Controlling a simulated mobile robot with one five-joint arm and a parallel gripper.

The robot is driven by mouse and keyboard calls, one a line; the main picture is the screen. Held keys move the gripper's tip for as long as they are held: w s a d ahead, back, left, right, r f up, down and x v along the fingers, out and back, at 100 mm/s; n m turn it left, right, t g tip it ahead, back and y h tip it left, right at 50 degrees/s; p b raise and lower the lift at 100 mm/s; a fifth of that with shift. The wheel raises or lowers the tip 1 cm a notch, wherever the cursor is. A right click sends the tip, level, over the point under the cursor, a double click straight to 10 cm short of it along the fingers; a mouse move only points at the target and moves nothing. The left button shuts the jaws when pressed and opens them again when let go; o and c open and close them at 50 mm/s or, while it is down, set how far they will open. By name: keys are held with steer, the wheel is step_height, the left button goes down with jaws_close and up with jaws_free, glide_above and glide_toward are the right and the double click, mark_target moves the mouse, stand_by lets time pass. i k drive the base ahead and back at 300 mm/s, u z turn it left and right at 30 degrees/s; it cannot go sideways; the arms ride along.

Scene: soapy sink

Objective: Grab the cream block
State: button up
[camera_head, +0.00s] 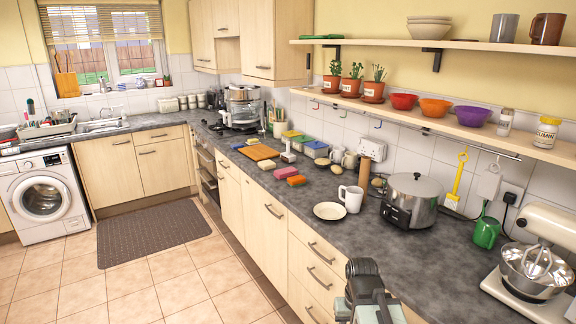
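A small cream-white block (288,157) sits on the grey counter, left of the row of cups and near the coloured sponge-like blocks. It is small in this view, so I cannot be sure that it is the cream block. My gripper (364,268) appears at the bottom centre, at the front edge of the counter, well apart from the blocks. Its fingertips do not show clearly, so I cannot tell whether it is open or shut. I see nothing held in it.
A pink block (285,172), an orange block (296,181) and a yellow block (266,165) lie close by. A white plate (329,211), white mug (351,198) and steel cooker (412,199) stand nearer.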

mark_target(268, 164)
steer(key=u, duration=0.25)
steer(key=i, duration=1.75)
steer(key=u, duration=1.2)
steer(key=i, duration=1.45)
steer(key=u, duration=0.75)
